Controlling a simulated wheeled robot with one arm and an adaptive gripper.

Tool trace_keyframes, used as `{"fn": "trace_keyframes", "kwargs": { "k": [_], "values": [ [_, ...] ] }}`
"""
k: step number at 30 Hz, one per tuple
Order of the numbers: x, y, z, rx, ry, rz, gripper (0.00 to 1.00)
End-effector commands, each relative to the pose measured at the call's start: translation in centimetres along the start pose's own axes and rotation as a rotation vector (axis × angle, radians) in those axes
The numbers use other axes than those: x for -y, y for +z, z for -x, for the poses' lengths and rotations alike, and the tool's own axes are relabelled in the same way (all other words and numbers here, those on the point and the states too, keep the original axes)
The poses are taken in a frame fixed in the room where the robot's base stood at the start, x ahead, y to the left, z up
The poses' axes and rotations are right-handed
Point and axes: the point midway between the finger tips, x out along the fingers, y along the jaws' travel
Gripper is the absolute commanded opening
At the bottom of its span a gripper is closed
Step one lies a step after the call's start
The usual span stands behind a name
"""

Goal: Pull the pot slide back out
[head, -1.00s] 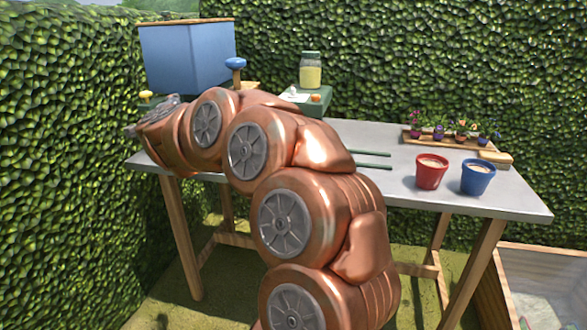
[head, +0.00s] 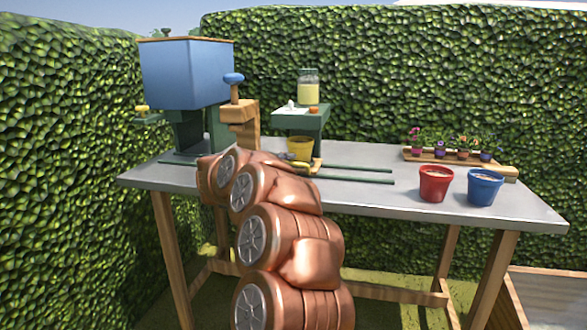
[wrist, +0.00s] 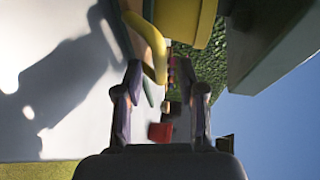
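A yellow pot (head: 300,148) stands on the wooden pot slide (head: 317,163), beside the green stand at the middle back of the table. A yellow curved handle shows at the slide's front in the head view. In the wrist view the yellow handle (wrist: 146,38) reaches down between my fingertips, with the pot (wrist: 184,20) just behind it. My gripper (wrist: 167,82) is open, its two fingers apart on either side of the handle's end; I cannot tell whether either touches it. In the head view my arm hides most of the gripper.
Green rails (head: 345,178) run right from the slide. A blue hopper (head: 187,75) and a wooden block with a blue knob (head: 234,78) stand left. A red pot (head: 436,184) and a blue pot (head: 485,188) stand right. A jar (head: 308,88) tops the green stand (head: 300,119).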

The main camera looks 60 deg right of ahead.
Motion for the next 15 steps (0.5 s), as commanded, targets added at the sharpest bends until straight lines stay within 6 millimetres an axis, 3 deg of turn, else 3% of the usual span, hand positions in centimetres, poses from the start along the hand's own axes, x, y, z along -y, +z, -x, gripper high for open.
{"fn": "trace_keyframes", "kwargs": {
  "k": [6, 15],
  "values": [
    [-0.3, 0.0, -2.3, -0.002, 0.001, 0.004, 0.39],
    [-0.1, 0.1, -2.8, 0.001, 0.001, 0.003, 0.39]
  ]
}}
